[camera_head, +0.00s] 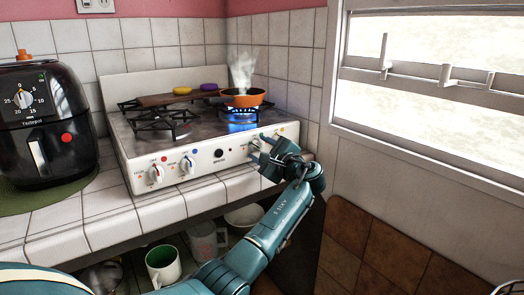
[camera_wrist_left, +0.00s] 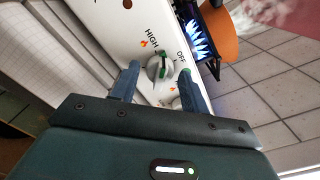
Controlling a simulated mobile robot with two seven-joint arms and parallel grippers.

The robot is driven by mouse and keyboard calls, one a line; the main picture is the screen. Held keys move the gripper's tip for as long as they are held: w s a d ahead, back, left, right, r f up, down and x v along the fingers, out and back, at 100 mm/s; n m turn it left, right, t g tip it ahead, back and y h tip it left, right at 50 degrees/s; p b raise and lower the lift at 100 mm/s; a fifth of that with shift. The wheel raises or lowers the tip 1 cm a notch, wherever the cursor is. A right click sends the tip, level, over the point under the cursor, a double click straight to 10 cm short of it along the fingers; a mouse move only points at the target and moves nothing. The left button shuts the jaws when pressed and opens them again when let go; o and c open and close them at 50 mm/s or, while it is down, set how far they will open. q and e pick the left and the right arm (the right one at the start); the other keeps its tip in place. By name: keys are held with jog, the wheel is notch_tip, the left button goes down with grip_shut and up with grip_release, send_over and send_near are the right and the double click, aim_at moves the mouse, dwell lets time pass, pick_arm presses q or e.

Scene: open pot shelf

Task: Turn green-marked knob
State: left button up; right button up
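The green-marked knob (camera_wrist_left: 158,67) shows in the left wrist view on the white stove front, between the HIGH and OFF labels. It is round and grey with a green-marked grip bar. My left gripper (camera_wrist_left: 159,74) is open, with one finger on each side of the knob and a small gap visible on both sides. In the head view my left gripper (camera_head: 260,148) is at the right end of the stove's front panel and largely hides this knob. A blue flame (camera_head: 240,126) burns under the orange pan (camera_head: 243,97). My right gripper is not in view.
The white stove (camera_head: 127,150) also has a red-marked knob (camera_head: 156,173) and a blue-marked knob (camera_head: 187,164). Steam rises from the pan. A black air fryer (camera_head: 45,125) stands at left. A green-and-white mug (camera_head: 163,265) and bowl (camera_head: 243,218) sit below the counter.

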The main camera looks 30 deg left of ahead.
pick_arm(q)
jog(key=c, duration=0.7)
jog(key=shift+c, duration=0.2)
